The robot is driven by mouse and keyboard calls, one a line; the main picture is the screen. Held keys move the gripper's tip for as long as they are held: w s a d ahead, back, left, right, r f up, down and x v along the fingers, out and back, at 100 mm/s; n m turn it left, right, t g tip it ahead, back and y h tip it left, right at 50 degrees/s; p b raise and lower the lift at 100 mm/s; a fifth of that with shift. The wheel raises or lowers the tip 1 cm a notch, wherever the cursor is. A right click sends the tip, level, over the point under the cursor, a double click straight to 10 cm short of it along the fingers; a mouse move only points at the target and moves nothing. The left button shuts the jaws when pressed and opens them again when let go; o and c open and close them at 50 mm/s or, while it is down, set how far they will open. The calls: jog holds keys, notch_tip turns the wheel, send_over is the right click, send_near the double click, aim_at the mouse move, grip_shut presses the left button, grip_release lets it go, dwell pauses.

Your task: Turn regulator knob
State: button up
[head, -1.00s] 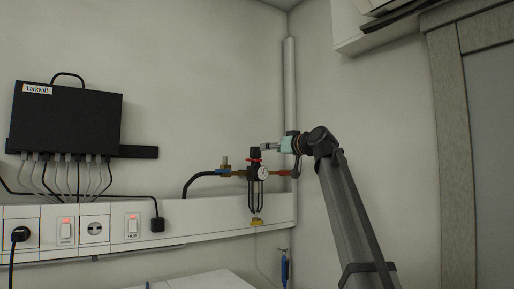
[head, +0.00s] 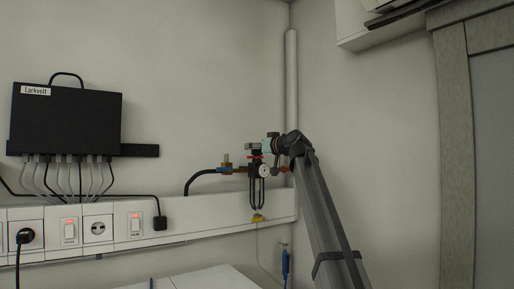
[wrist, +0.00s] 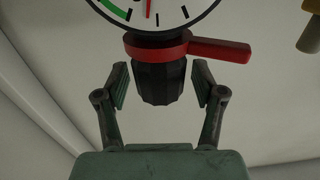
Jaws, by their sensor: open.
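The regulator's black ribbed knob (wrist: 160,82) sits below a red ring with a lever (wrist: 185,48) in the wrist view. My gripper (wrist: 161,85) is open, with one finger on each side of the knob and a visible gap on both sides. In the head view my gripper (head: 252,147) is at the top of the regulator and partly covers the knob. The round white gauge (head: 264,171) faces out below the red ring. It also shows, cut off, at the top of the wrist view (wrist: 165,12).
A brass fitting and black hose (head: 200,175) join the regulator from the left. A vertical wall pipe (head: 291,90) stands behind. A white trunking (head: 215,212) with sockets and switches runs below. A black box (head: 66,120) with cables hangs at left.

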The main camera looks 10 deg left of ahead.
jog(key=c, duration=1.2)
jog(key=shift+o, duration=0.2)
jog(key=m+t+h, duration=0.2)
jog(key=h, duration=0.1)
jog(key=m+t+h+b, duration=0.1)
jog(key=m+h, duration=0.1)
jog(key=h, duration=0.1)
jog(key=shift+a+m+t, duration=0.1)
jog(key=shift+m+t, duration=0.3)
jog(key=m+h+b, duration=0.3)
jog(key=h, duration=0.2)
jog(key=shift+t, duration=0.4)
jog(key=shift+m+h+b, duration=0.6)
jog(key=shift+h+b, duration=0.35)
jog(key=shift+h, duration=0.35)
jog(key=o, duration=1.2)
jog(key=shift+c, duration=0.2)
